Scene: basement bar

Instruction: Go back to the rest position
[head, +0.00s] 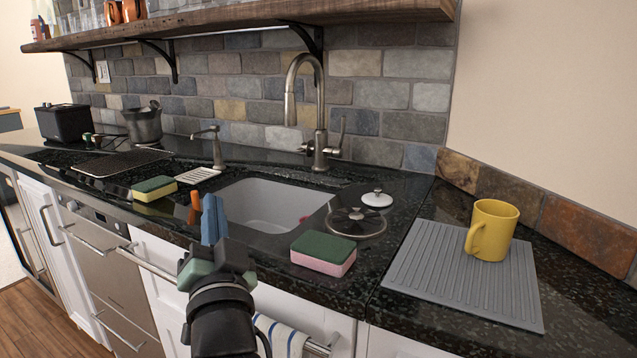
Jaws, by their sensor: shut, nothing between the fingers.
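My gripper (213,218) is in front of the counter's front edge, at the near left of the sink. Its blue fingers point up and are together, with nothing between them. The white sink basin (262,203) is set into the dark counter (409,217) behind the fingers. An orange item (195,207) shows just left of the fingers; what it is I cannot tell. A green and pink sponge (323,254) lies right of my gripper on the counter, apart from it. A green and yellow sponge (155,188) lies to the left.
A yellow mug (491,230) stands on a grey ribbed mat (450,272) at the right. A glass lid (356,222) and a white lid (377,198) lie beside the sink. A tall faucet (320,110) rises behind it. A towel (282,338) hangs on a rail below the counter.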

